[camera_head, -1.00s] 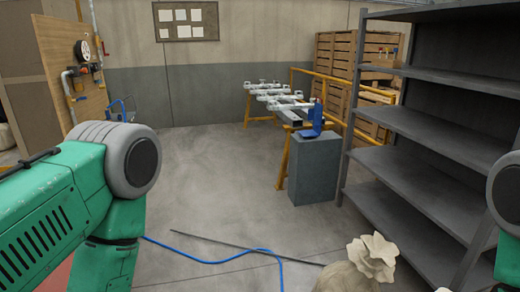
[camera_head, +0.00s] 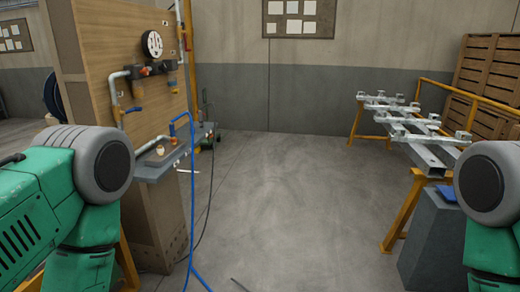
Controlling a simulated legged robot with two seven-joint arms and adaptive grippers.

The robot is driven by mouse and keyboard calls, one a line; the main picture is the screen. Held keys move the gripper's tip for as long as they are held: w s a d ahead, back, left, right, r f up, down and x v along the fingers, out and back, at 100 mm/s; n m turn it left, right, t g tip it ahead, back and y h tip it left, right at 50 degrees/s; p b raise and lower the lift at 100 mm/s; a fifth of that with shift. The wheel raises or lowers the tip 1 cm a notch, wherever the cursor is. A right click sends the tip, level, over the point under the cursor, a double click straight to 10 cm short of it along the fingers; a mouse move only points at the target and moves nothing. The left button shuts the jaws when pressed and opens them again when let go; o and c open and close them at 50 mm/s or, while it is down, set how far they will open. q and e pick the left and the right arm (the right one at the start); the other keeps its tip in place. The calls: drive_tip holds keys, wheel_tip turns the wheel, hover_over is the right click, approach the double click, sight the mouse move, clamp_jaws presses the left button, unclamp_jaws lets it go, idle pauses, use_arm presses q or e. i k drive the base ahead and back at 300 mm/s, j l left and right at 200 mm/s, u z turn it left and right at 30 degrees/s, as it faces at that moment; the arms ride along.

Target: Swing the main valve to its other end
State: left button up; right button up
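On the left stands a wooden panel (camera_head: 105,55) with grey pipework on it. A pipe (camera_head: 112,98) runs down its front, with a small blue handle (camera_head: 133,109) and an orange-red fitting (camera_head: 145,71). A white round wheel or gauge (camera_head: 153,44) sits higher on the panel. Which of these is the main valve, I cannot tell at this size. My green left arm is at the left edge and my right arm is at the right edge. Both grippers are out of the frame, and both arms are well apart from the panel.
A grey shelf (camera_head: 168,166) with small items juts from the panel's base. A blue hose (camera_head: 191,225) hangs to the floor beside it. The concrete floor (camera_head: 285,200) ahead is clear. A metal frame on orange trestles (camera_head: 403,205) and a grey block (camera_head: 432,235) stand at right.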

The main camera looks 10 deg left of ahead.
sight(187, 50)
drive_tip(key=i+z, duration=0.1)
drive_tip(key=i, duration=0.9)
drive_tip(key=i+j+z, duration=0.1)
drive_tip(key=i, duration=0.9)
drive_tip(key=i+l+u, duration=0.1)
drive_tip(key=i, duration=0.45)
drive_tip(key=i+l, duration=0.15)
drive_tip(key=i, duration=0.35)
drive_tip(key=i+l+u, duration=0.15)
drive_tip(key=i, duration=0.35)
